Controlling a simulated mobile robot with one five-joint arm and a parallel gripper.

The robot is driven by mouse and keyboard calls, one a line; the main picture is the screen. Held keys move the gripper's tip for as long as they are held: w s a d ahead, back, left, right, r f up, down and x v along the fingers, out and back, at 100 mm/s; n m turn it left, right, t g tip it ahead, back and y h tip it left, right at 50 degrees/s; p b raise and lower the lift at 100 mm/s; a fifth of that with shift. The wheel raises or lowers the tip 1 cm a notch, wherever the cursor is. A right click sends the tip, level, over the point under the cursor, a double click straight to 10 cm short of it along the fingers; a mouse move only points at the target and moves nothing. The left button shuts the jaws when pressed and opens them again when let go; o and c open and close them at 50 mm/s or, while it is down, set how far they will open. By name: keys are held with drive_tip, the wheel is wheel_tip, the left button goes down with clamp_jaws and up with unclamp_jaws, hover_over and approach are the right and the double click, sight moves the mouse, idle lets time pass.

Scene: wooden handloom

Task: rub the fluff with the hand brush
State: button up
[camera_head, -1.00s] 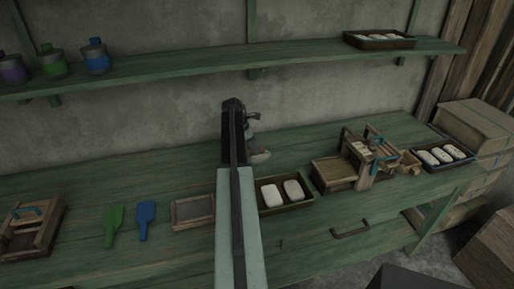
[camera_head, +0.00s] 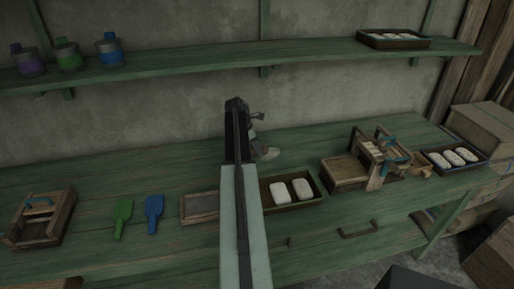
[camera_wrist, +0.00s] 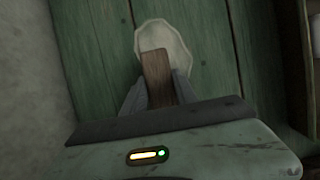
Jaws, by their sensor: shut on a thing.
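My gripper (camera_wrist: 158,88) is shut on a brown wooden piece (camera_wrist: 155,66), which looks like the hand brush's handle. A pale oval thing with a wavy rim (camera_wrist: 172,40) shows around the far end of the wood. I cannot tell whether it is the fluff or part of the brush, nor whether the two touch. My arm hides part of this area.
On the green bench (camera_head: 110,185), a wooden frame (camera_head: 42,218), green scoop (camera_head: 123,216) and blue scoop (camera_head: 154,211) lie left. A tray with two white pieces (camera_head: 264,200), a small wooden loom-like device (camera_head: 348,172) and another white-filled tray (camera_head: 435,168) are right. A shelf (camera_head: 200,70) runs above.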

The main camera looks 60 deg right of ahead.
sight(284, 154)
drive_tip(key=shift+s+d, duration=1.1)
drive_tip(key=shift+s, duration=0.25)
drive_tip(key=shift+s+d, duration=1.15)
drive_tip(key=shift+s, duration=0.15)
drive_tip(key=shift+s+d, duration=1.1)
drive_tip(key=shift+s, duration=0.25)
clamp_jaws()
drive_tip(key=shift+s+a+f, duration=0.1)
drive_tip(key=shift+s+a, duration=0.35)
drive_tip(key=shift+a, duration=0.2)
drive_tip(key=shift+w+a, duration=1.1)
drive_tip(key=shift+w, duration=0.3)
drive_tip(key=shift+w+a, duration=1.05)
drive_tip(key=shift+w, duration=0.3)
drive_tip(key=shift+w+a, duration=1.1)
drive_tip(key=shift+w, duration=0.3)
drive_tip(key=shift+s+a, duration=0.55)
drive_tip(key=shift+a, duration=0.05)
drive_tip(key=shift+s+d, duration=1.2)
drive_tip(key=shift+s, duration=0.05)
drive_tip(key=shift+s+d, duration=1.15)
drive_tip(key=shift+s, duration=0.25)
drive_tip(key=shift+s+d, duration=1.1)
drive_tip(key=shift+s, duration=0.3)
wheel_tip(284, 154, up, 6)
drive_tip(key=p, duration=0.6)
